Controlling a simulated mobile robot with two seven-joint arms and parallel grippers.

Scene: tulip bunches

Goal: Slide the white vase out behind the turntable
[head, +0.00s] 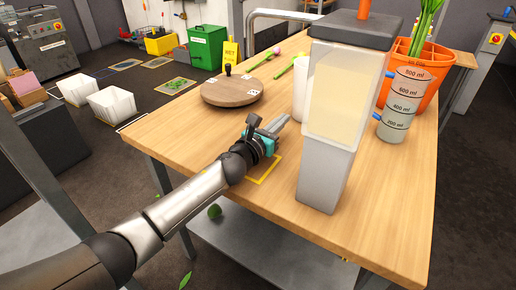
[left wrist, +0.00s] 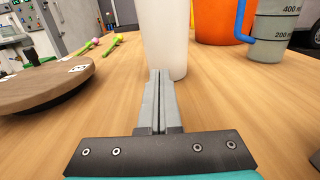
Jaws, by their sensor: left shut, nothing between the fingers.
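The white vase (head: 299,88) stands upright on the wooden table, partly hidden behind a tall dispenser in the head view. It also stands straight ahead in the left wrist view (left wrist: 168,35). The round wooden turntable (head: 231,92) is to its left, and its edge shows at the left of the left wrist view (left wrist: 45,82). My left gripper (head: 285,119) is shut and empty, low over the table with its fingertips pointing at the vase's lower part. The fingertips (left wrist: 160,74) overlap the vase base in the picture; I cannot tell whether they touch. My right gripper is not in view.
The tall dispenser (head: 325,160) stands close right of my left gripper. A measuring jug (head: 402,110) and an orange bucket (head: 422,72) of green stems stand farther right. Tulips (head: 264,58) lie behind the turntable. Bare table lies between the turntable and the vase.

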